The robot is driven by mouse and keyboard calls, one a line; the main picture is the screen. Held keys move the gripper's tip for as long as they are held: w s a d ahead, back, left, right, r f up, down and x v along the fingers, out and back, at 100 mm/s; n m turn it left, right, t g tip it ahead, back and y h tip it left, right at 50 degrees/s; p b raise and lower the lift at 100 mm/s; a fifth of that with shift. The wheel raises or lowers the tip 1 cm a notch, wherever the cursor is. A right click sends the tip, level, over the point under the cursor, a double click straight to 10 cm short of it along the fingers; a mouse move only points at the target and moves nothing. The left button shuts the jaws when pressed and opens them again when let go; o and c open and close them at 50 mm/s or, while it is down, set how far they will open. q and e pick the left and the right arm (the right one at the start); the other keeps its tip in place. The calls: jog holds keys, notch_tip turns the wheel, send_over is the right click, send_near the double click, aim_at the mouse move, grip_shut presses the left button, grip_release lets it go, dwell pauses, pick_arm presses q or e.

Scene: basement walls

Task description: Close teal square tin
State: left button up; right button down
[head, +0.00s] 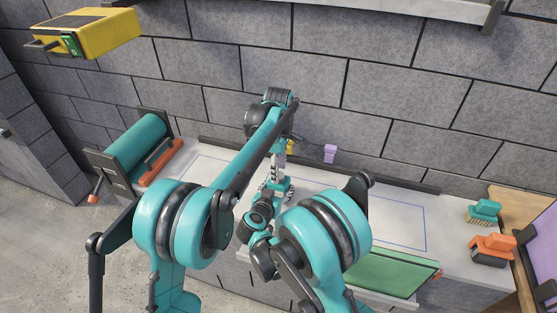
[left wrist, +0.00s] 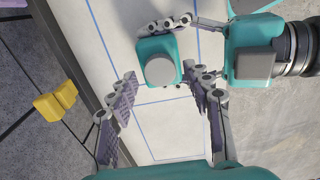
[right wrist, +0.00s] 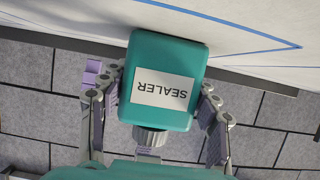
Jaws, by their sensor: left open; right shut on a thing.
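The teal square tin (right wrist: 165,60) has a white label reading SEALER. A grey ridged round cap (right wrist: 150,137) sits on its neck; I cannot tell how tight it is. In the left wrist view the tin (left wrist: 183,72) is seen from above, with the cap (left wrist: 160,71) facing that camera. My right gripper (right wrist: 160,88) is shut on the tin's sides. My left gripper (left wrist: 167,90) is open above the tin, its fingers apart on either side of the cap and not visibly touching it. In the head view my arms partly hide the tin (head: 281,184).
The pale worktop (head: 395,215) has blue outlines and clear room to the right. A purple block (head: 330,153) stands at the back edge.

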pick_arm(q)
jog(key=shift+f, duration=0.8)
